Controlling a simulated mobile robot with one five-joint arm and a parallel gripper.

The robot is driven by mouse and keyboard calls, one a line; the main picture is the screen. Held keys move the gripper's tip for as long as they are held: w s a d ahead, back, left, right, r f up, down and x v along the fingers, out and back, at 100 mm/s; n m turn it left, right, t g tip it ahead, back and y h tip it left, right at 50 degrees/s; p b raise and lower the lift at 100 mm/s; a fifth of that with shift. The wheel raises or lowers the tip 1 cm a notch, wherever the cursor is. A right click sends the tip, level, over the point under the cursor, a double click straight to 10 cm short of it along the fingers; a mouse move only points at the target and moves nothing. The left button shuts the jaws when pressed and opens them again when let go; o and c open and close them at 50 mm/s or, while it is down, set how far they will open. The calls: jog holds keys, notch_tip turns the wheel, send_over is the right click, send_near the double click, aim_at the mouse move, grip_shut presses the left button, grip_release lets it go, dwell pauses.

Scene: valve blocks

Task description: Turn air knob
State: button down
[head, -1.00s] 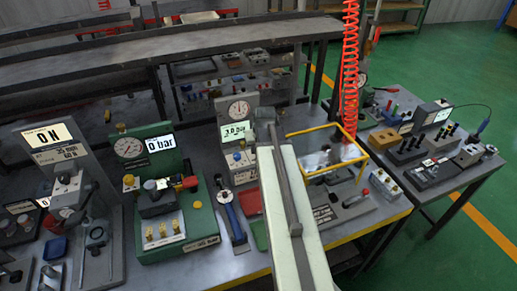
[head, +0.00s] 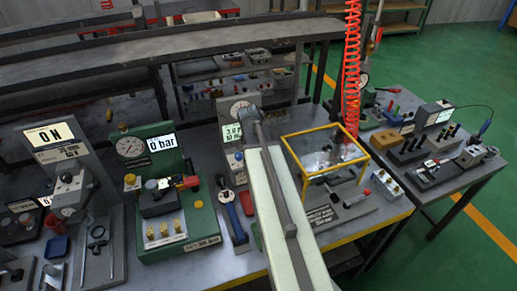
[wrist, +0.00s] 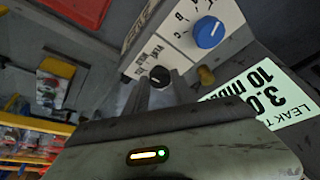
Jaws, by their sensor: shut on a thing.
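The leak test station is a grey block with a gauge on top and a pale display (head: 233,131) reading about 3.0. In the wrist view its display (wrist: 272,95) is upside down at the right. Its sloping white panel (wrist: 176,42) carries a blue knob (wrist: 208,33) and a smaller black knob (wrist: 160,76). My gripper (wrist: 153,92) is shut on the black knob, with its fingers reaching up to it. Which knob is the air knob cannot be read surely.
A yellow-framed clear box (head: 308,181) stands right of the station, with a red coiled hose (head: 352,60) hanging above it. Behind runs a long grey shelf (head: 200,62).

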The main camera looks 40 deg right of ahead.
dwell(0.3)
jog(key=c, duration=1.1)
grip_release()
jog(key=shift+o, duration=0.2)
jog(key=p+v, duration=0.7)
jog(key=shift+r, duration=0.35)
jog(key=shift+a, duration=0.15)
